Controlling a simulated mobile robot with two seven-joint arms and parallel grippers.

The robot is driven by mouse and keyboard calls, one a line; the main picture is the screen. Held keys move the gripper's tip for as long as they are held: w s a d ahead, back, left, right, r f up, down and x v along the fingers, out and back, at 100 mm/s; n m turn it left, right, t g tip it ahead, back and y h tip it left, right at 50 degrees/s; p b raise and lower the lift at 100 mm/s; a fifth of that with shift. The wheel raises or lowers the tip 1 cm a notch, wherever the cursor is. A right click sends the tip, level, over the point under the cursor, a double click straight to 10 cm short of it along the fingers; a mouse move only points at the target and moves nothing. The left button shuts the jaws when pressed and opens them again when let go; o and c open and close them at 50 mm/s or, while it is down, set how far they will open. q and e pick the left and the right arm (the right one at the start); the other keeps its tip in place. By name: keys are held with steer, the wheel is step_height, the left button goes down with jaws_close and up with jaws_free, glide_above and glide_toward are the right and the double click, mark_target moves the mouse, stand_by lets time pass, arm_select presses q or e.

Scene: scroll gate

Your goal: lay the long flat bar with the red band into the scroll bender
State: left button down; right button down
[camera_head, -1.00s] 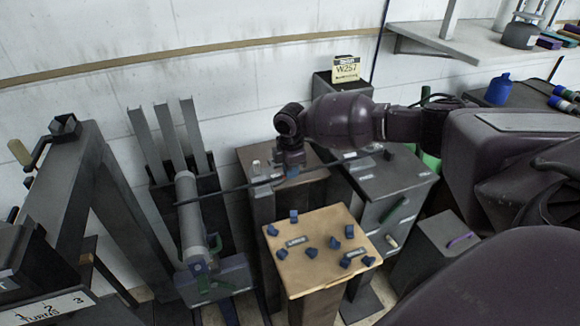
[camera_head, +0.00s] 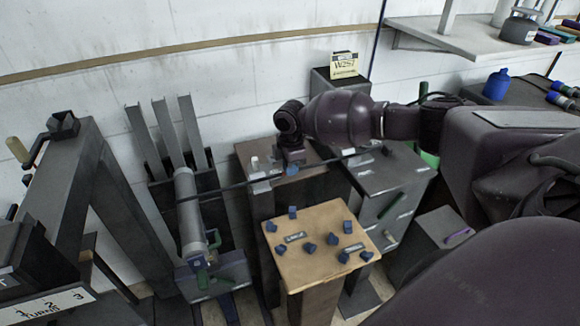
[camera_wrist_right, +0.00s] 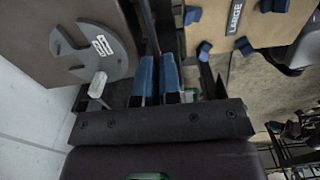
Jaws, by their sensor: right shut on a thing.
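My right gripper (camera_head: 288,164) is over the brown-topped stand in the head view, shut on a long thin dark flat bar (camera_head: 235,186). The bar runs from above the grey roller at left to the right, past the gripper. In the right wrist view the two blue fingertips (camera_wrist_right: 157,78) are close together, with the bar (camera_wrist_right: 150,30) running up between them. A "TURNS" scale (camera_head: 45,308) is at lower left; I cannot tell for sure which machine is the scroll bender. My left gripper is not in view.
A tan board (camera_head: 290,262) with several blue pegs stands in front. A grey roller (camera_head: 188,215) with green parts is at left. A slotted grey disc (camera_wrist_right: 92,52) lies on the brown stand top. Grey cabinets (camera_head: 395,175) stand at right.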

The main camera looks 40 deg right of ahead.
stand_by(0.3)
steer(key=shift+f, duration=0.25)
steer(key=c, duration=1.2)
jaws_free()
step_height(320, 180, up, 11)
steer(key=shift+f+p, duration=0.1)
steer(key=shift+p, duration=0.35)
